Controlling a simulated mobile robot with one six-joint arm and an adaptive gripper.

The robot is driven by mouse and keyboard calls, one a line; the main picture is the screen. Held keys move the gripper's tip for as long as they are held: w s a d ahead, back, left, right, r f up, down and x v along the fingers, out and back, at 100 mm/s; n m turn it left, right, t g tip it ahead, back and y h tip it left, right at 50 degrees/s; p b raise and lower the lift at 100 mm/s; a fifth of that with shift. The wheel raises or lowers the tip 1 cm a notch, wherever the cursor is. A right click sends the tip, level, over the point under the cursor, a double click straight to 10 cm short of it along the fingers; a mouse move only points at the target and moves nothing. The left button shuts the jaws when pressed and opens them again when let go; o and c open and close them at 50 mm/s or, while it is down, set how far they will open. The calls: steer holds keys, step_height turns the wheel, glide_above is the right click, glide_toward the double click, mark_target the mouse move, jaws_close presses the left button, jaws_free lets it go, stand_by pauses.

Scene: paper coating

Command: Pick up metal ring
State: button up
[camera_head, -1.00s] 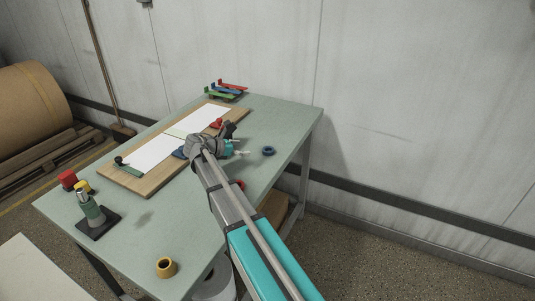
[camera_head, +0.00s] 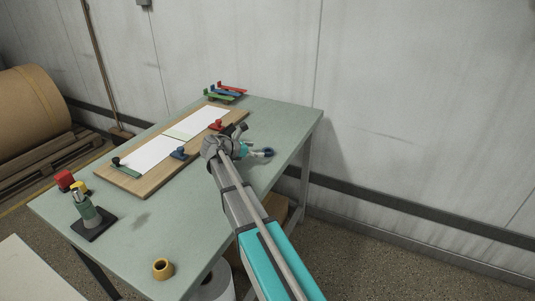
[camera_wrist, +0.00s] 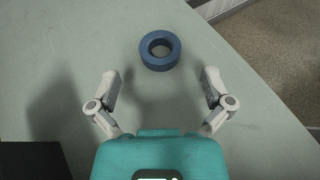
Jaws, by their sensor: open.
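A thick dark blue ring (camera_wrist: 160,64) lies flat on the green-grey table in the wrist view, just beyond my fingertips and centred between them. It also shows in the head view (camera_head: 268,153), partly covered by my gripper. My gripper (camera_wrist: 160,82) is open and empty, its two grey fingers spread wider than the ring, and neither touches it. A yellow ring-shaped piece (camera_head: 162,269) sits near the table's front edge. I cannot tell from looks which ring is metal.
A wooden board (camera_head: 150,183) with white paper and small clamps lies left of my arm. A green tool on a dark base (camera_head: 93,220) stands at the left, with red and yellow blocks (camera_head: 66,181) behind. Coloured pieces (camera_head: 226,90) sit at the far corner. The right table edge is near the blue ring.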

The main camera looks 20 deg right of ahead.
mark_target(271, 150)
steer(key=b+x, duration=0.1)
steer(key=x, duration=0.2)
steer(key=shift+f, duration=0.2)
steer(key=shift+b+x, duration=0.35)
steer(key=shift+x, duration=0.45)
steer(key=shift+r, duration=0.15)
steer(key=c, duration=1.1)
steer(key=shift+r, duration=0.15)
steer(key=shift+c, duration=0.2)
